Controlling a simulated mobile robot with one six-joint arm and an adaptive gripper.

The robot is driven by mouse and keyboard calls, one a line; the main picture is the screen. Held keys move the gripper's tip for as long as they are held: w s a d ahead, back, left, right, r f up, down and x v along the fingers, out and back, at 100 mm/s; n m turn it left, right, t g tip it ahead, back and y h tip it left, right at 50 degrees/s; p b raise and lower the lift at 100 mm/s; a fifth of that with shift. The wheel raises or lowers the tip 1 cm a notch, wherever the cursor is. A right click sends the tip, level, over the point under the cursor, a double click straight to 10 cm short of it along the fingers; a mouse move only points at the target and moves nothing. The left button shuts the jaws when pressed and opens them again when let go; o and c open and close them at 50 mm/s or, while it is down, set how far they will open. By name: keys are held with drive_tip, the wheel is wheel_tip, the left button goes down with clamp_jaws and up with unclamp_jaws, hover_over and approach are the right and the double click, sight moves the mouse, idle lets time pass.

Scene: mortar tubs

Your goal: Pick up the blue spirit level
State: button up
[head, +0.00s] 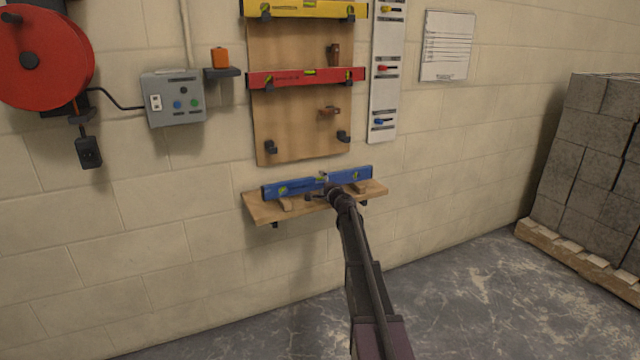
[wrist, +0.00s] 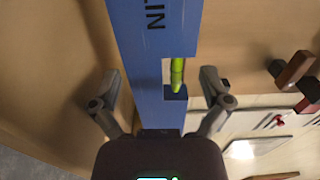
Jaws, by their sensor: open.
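The blue spirit level (head: 293,187) rests lengthwise on small wooden blocks on a wooden wall shelf (head: 262,210) in the head view. My gripper (head: 325,188) is at the middle of the level, and its fingers are small and partly hidden there. In the wrist view the level (wrist: 152,60) runs from the top edge down to the gripper body, with its green vial (wrist: 177,75) in a cutout. My open gripper (wrist: 160,98) has one finger on each side of the level, with visible gaps. I cannot tell how deep the level sits between them.
Above the shelf a wooden board (head: 295,120) carries a red level (head: 305,77) and a yellow level (head: 305,8), with empty hooks below. A grey control box (head: 173,97) and a red reel (head: 42,55) are at left. Stacked blocks (head: 590,150) stand at right.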

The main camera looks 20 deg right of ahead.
drive_tip(key=c, duration=1.1)
drive_tip(key=shift+o, duration=0.2)
drive_tip(key=shift+r, duration=0.15)
drive_tip(key=shift+r+p, duration=0.4)
drive_tip(key=shift+p, duration=0.15)
drive_tip(key=shift+r+p, duration=0.55)
drive_tip(key=shift+s, duration=0.1)
drive_tip(key=shift+s+d, duration=0.2)
drive_tip(key=shift+s, duration=4.7)
